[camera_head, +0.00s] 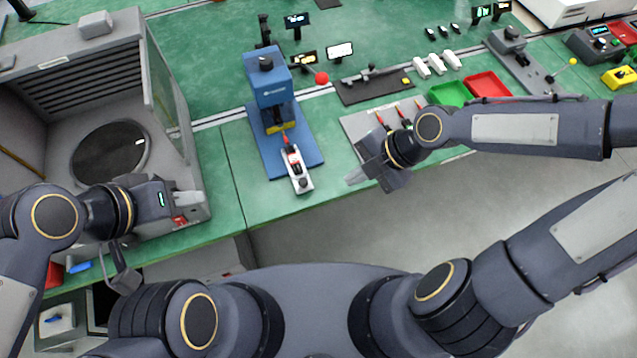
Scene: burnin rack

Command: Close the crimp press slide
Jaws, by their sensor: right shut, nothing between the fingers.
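The crimp press (270,85) is a blue machine on a blue base plate, with a red ball on its lever. The crimp press slide (298,170) is a pale piece with red and black parts. It sticks out from under the press head toward the front edge of the bench. My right gripper (356,176) is shut and empty, to the right of the slide and apart from it. My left gripper (190,204) is at the front of the grey chamber, well left of the press. Its finger gap is not clear.
The grey chamber (165,75) with a round dark plate stands at the left, its clear door on its right side. A green tray (447,94) and a red tray (487,85) lie at the right. Green bench surface is free between chamber and press.

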